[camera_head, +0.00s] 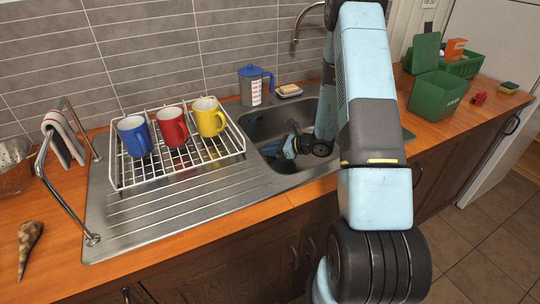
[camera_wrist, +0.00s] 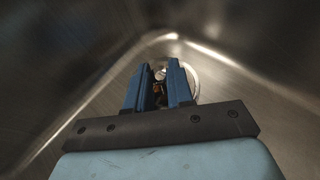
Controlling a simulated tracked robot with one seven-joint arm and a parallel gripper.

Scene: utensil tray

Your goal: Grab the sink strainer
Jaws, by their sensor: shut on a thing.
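My gripper (camera_wrist: 160,80) is down inside the steel sink basin, with its two blue fingers close together. Between the fingertips is the small metal sink strainer (camera_wrist: 160,74), and the gripper is shut on it. A bright round rim (camera_wrist: 194,78) shows to the right of the fingers; most of it is hidden behind them. In the head view my gripper (camera_head: 268,150) reaches to the left inside the sink (camera_head: 286,120). The strainer is not visible in that view. I cannot tell whether it is lifted off the sink floor.
A wire rack (camera_head: 186,182) with blue (camera_head: 135,137), red (camera_head: 172,127) and yellow (camera_head: 209,117) mugs stands left of the sink. A jug (camera_head: 250,86) and a soap dish (camera_head: 289,92) sit behind it. Sink walls surround my gripper closely. A green box (camera_head: 437,97) stands at right.

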